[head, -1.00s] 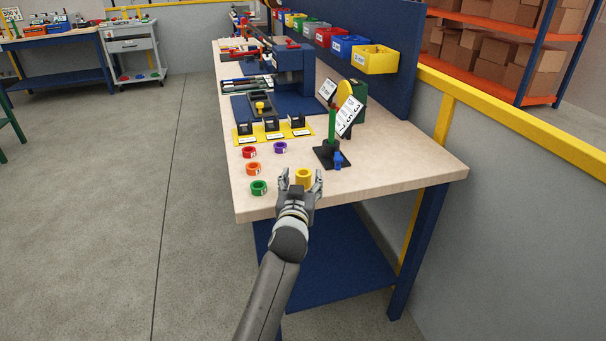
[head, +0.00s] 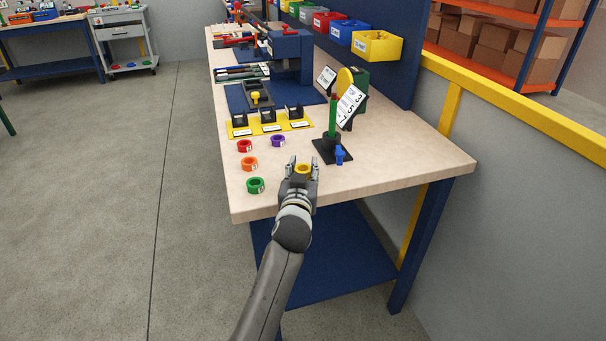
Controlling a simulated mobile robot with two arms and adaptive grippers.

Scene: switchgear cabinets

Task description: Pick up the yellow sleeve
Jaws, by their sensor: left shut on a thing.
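The yellow sleeve (head: 302,169) is a short ring near the front of the workbench. My left gripper (head: 302,165) reaches in from the front and is shut on the yellow sleeve, with a finger on each side of it. The gripper hides the sleeve's lower part, so I cannot tell whether it touches the bench top. My right gripper is not in view.
Red (head: 245,146), orange (head: 249,164), green (head: 256,186) and purple (head: 278,141) sleeves lie to the left on the workbench (head: 400,168). A black stand with a green post (head: 333,118) is close to the right. A yellow holder strip (head: 240,133) lies behind.

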